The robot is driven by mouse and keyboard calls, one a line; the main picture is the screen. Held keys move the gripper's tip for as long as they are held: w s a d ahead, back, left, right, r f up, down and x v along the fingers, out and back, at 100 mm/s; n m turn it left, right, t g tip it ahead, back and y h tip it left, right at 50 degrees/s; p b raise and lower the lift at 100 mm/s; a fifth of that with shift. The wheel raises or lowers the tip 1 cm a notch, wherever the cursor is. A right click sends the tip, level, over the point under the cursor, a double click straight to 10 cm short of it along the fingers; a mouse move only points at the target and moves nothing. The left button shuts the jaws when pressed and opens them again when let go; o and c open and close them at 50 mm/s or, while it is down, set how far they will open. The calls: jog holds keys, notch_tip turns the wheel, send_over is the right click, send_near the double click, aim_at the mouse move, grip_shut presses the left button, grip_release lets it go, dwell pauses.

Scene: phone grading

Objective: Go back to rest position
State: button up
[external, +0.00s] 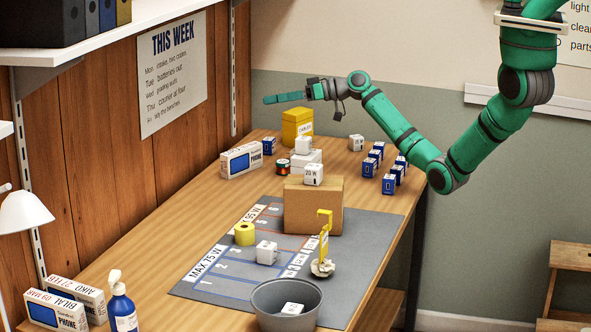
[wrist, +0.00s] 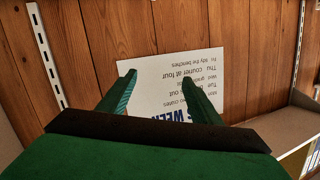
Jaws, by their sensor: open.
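My gripper (external: 268,100) is raised high above the far part of the workbench, pointing left toward the wood-panelled wall. In the wrist view its two green fingers (wrist: 158,76) stand apart with nothing between them. Behind them the wrist view shows the wall and the "THIS WEEK" poster (wrist: 150,85), upside down. The poster also hangs on the wall in the external view (external: 173,70). My green arm reaches in from the upper right, bent low at the elbow.
A shelf (external: 100,45) juts out at upper left. Air around my gripper is clear.

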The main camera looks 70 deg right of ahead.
jog(key=s+d+f+m+t+h, duration=0.3)
jog(key=s+d+f+m+h, duration=0.25)
jog(key=s+m+h, duration=0.35)
jog(key=s+a+f+m+h, duration=0.15)
jog(key=s+m+h, duration=0.35)
jog(key=s, duration=1.2)
jog(key=s+a+f+n+y, duration=0.1)
jog(key=s+a+f+n, duration=0.1)
jog(key=s+a, duration=0.3)
jog(key=s+a+f+n+y, duration=0.1)
jog(key=s+a+f+n, duration=0.1)
jog(key=s+a+f, duration=0.3)
jog(key=s+a+f+n+y, duration=0.2)
jog(key=s+a, duration=0.3)
jog(key=a, duration=0.5)
jog(key=shift+s+f+n+g, duration=0.3)
jog(key=shift+f+g, duration=0.1)
jog(key=shift+f, duration=0.25)
jog(key=s+a+n+g+y, duration=0.1)
jog(key=s+a+n+y, duration=0.1)
jog(key=s+a, duration=0.3)
jog(key=s+a+r+n+y, duration=0.1)
jog(key=s+a+n+y, duration=0.2)
jog(key=s, duration=0.8)
jog(key=shift+s+a+n+g, duration=0.25)
jog(key=shift+a+n+g, duration=0.15)
jog(key=shift+a+n, duration=0.75)
